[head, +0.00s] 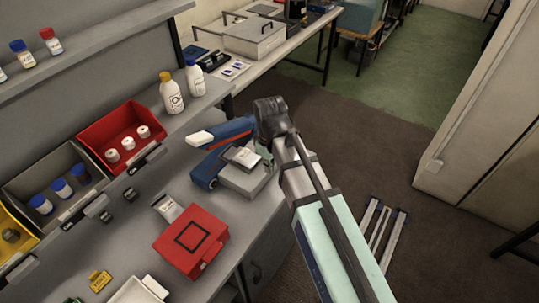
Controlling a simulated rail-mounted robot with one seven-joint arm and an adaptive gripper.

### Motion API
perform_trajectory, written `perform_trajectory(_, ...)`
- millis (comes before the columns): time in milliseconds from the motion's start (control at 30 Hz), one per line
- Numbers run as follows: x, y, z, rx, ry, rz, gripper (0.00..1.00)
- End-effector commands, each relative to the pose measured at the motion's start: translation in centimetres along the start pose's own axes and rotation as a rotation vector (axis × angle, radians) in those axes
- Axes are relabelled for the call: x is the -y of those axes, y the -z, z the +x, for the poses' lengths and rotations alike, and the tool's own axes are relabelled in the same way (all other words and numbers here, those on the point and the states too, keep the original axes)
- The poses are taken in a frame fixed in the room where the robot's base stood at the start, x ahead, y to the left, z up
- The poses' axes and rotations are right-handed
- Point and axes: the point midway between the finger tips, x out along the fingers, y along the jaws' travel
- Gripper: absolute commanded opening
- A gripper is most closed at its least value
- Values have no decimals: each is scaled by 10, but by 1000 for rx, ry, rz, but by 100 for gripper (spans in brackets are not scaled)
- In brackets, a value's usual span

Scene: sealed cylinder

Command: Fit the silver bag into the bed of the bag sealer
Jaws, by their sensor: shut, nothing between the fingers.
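The bag sealer (206,170) is blue with a white-tipped lever and stands at the right end of the grey bench. Its grey bed (243,183) faces right. A small silver-grey flat piece (242,156) lies on the bed, tilted; it looks like the silver bag, but it is too small to be sure. Another silver pouch (168,207) lies on the bench left of the sealer, behind the red box. My gripper (266,150) is just right of the sealer, pointing down close to the bed. It is shut and holds nothing; its fingertips are mostly hidden.
A red box (192,243) sits in front of the sealer. Two white bottles (171,93) stand behind it. Red (122,138) and grey (55,180) bins hold small jars along the back. A white tray (138,291) is at the front.

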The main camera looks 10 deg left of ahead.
Motion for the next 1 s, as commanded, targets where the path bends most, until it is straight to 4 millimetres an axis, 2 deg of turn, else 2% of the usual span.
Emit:
perform_trajectory(100, 1, -1, 15, 2, 1, 0, 0)
perform_trajectory(200, -1, 21, 11, 0, 0, -3, 0)
perform_trajectory(333, -1, 33, 12, 0, 0, -1, 0)
perform_trajectory(500, 0, 40, 13, 0, 0, -1, 0)
perform_trajectory(833, 0, 40, 14, -1, 0, 0, 0)
perform_trajectory(1000, -1, 58, 13, -1, 0, -1, 0)
